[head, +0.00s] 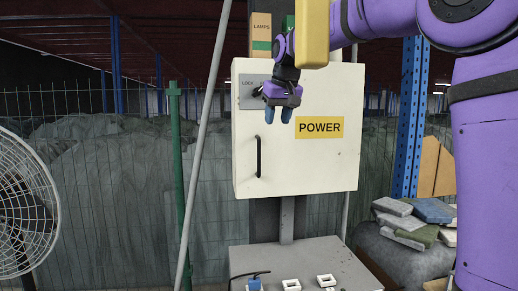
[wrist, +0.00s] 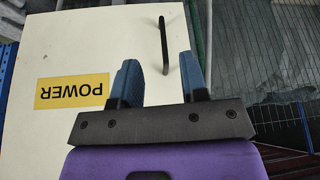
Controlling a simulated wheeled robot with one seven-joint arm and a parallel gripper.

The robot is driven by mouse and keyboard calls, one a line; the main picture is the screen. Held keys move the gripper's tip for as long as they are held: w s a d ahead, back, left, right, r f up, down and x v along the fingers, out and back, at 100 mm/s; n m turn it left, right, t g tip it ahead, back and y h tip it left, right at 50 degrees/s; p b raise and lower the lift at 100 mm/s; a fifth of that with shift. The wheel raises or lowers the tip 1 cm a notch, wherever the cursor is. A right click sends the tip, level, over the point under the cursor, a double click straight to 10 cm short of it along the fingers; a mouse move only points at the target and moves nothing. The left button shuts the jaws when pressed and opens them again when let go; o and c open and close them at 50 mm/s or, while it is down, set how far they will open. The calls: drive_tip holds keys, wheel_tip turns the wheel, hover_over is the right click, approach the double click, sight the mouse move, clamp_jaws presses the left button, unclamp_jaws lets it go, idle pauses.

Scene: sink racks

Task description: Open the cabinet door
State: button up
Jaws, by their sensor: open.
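A cream cabinet door (head: 300,165) with a yellow POWER label (head: 319,127) faces me in the head view and looks closed. A black vertical bar handle (head: 258,156) is on its lower left side. A grey plate with a lock knob is at its upper left, partly behind my gripper. My gripper (head: 278,115) hangs in front of the door above the handle, its blue fingers pointing down. In the wrist view my gripper (wrist: 158,75) is open and empty. The handle (wrist: 164,45) shows beyond the fingertips, apart from them, between the two fingers' lines.
A grey box (head: 310,262) with small switches stands below the cabinet. A slanted grey pole (head: 203,140) and a green fence post (head: 178,170) are left of the door. A fan (head: 25,200) is at far left. Stacked sacks (head: 410,220) lie at right.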

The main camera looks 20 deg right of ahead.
drive_tip(key=w+f, duration=0.2)
drive_tip(key=w, duration=1)
drive_tip(key=x, duration=1)
drive_tip(key=shift+w+d+f, duration=0.15)
drive_tip(key=shift+w+d, duration=0.1)
drive_tip(key=shift+d, duration=0.05)
clamp_jaws()
